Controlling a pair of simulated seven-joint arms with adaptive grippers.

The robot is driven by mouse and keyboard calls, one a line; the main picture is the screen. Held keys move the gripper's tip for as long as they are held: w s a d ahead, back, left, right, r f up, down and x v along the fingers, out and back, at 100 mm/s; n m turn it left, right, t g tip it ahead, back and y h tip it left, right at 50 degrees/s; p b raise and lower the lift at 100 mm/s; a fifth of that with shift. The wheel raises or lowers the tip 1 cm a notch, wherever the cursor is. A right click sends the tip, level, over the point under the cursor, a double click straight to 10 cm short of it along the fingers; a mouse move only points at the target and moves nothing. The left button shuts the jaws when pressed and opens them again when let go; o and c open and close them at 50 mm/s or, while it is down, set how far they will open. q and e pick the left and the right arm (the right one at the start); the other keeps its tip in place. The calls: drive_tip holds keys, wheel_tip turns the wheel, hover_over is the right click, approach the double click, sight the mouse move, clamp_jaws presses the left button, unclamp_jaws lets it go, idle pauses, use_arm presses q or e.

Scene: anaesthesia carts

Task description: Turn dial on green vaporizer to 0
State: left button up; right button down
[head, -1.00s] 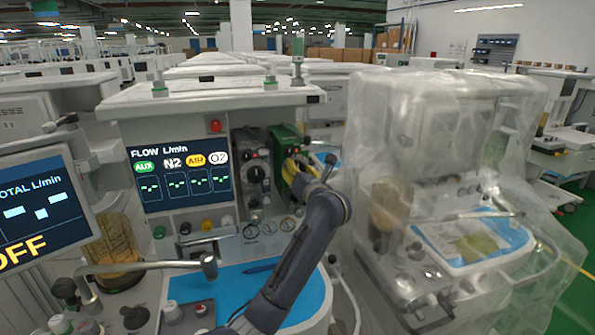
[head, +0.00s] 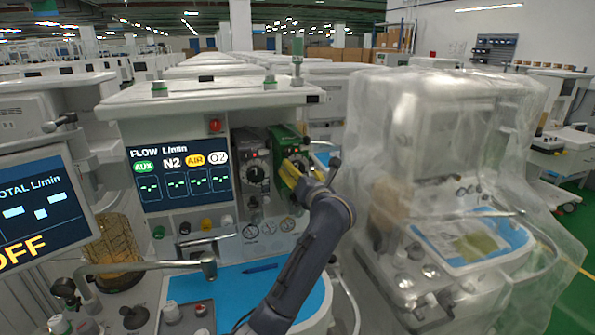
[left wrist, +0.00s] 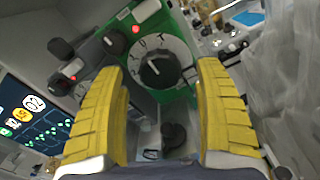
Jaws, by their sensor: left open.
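The green vaporizer (head: 286,137) is mounted on the anaesthesia cart, right of the flow screen. In the left wrist view its green body (left wrist: 181,22) carries a round white-rimmed dial (left wrist: 158,68) with a dark knob in the middle. In the left wrist view the fingers (left wrist: 162,75) stand on either side of the dial, with visible space between. Contact cannot be told. My right gripper is not in view.
A grey vaporizer (head: 255,155) with black knobs stands just left of the green one. Gauges (head: 268,229) lie below. The flow screen (head: 182,174) is further left. A plastic-covered cart (head: 440,120) stands close on the right. The blue work surface (head: 235,290) holds a pen.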

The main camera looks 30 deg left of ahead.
use_arm(q)
drive_tip(key=v, duration=0.9)
drive_tip(key=shift+s+d, duration=0.15)
drive_tip(key=shift+d, duration=0.05)
drive_tip(key=shift+f, duration=0.1)
